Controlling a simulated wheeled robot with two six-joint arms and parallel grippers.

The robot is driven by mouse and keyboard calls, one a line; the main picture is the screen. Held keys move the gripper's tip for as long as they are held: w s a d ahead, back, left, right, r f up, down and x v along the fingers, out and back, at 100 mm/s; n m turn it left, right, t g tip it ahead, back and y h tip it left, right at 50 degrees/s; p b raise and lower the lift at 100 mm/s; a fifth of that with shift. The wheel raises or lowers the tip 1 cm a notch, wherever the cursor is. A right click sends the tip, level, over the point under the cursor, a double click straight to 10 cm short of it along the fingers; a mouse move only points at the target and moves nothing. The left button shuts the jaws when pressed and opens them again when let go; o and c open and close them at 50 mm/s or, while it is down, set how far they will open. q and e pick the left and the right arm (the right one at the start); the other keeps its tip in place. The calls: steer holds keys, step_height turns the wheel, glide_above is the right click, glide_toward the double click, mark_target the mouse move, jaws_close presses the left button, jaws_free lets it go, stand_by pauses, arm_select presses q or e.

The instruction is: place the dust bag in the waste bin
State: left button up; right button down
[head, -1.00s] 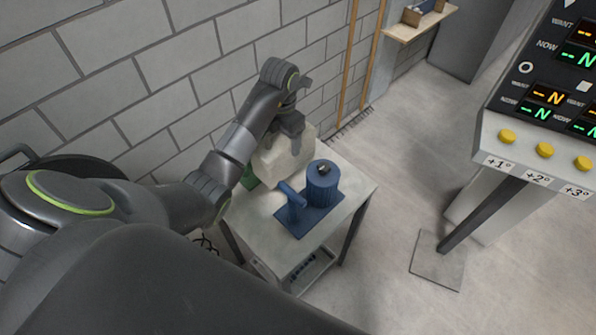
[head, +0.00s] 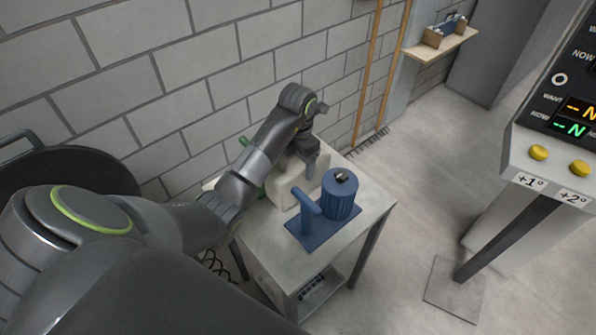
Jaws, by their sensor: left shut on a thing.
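The pale cream dust bag (head: 283,190), a blocky shape, is at the back of the small grey table (head: 262,243) in the head view. My left gripper (head: 310,165) comes down on it from above and is shut on it. The fingers hide part of the bag, and I cannot tell whether it touches the tabletop. A dark round container (head: 75,170) with a handle, apparently the waste bin, stands at the left; my left arm hides much of it. My right gripper is not in view.
A blue canister (head: 341,195) and upright post on a blue base (head: 318,235) stand beside the bag. Something green (head: 243,141) shows behind my arm. The block wall is close behind.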

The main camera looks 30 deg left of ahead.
arm_select(q)
steer(key=shift+f+p, duration=0.35)
steer(key=shift+f, duration=0.9)
steer(key=shift+f, duration=0.1)
steer(key=o, duration=1.6)
steer(key=shift+f, duration=0.15)
steer(key=o, duration=0.4)
